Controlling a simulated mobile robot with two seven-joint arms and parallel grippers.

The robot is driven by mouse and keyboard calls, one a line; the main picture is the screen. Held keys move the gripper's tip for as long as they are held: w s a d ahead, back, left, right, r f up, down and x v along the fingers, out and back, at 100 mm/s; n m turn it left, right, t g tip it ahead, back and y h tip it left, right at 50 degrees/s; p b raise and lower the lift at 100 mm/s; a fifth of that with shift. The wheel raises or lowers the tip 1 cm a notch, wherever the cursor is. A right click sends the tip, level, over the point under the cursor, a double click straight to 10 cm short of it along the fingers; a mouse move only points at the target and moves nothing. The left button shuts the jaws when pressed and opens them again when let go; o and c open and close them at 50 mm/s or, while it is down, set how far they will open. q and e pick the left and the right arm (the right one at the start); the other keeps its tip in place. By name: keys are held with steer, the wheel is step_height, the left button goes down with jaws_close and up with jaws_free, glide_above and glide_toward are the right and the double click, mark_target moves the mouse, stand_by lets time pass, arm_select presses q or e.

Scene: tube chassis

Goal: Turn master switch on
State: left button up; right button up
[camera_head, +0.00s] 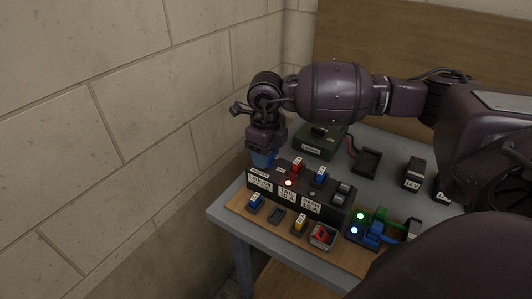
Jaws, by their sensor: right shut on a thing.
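No label reading "master" can be made out, so I cannot tell which part is the master switch. A red rocker-like part (322,236) sits in a pale frame at the board's front. A dark fuse panel (325,206) with white labels stands behind it. My right gripper (264,151) reaches over the panel's left end, pointing down, shut on a blue block (262,160). The block is at the left end of the panel; its lower part is hard to see. My left gripper is not in view.
The panel holds a red block (298,165), a blue block (320,175) and a lit red lamp (288,183). Loose blue (255,201) and yellow (299,223) blocks lie in front. A green box (314,148) and dark tray (367,162) stand behind. A wall rises left.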

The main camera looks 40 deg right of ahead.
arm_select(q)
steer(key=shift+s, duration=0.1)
arm_select(e)
steer(key=shift+r, duration=0.1)
steer(key=o, duration=0.8)
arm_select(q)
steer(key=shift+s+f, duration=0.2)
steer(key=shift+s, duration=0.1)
arm_select(e)
steer(key=shift+o, duration=0.6)
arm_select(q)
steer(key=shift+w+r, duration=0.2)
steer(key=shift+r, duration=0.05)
arm_select(e)
step_height(320, 180, up, 11)
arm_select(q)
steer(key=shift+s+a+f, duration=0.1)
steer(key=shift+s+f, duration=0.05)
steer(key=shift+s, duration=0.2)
arm_select(e)
steer(key=shift+f, duration=0.2)
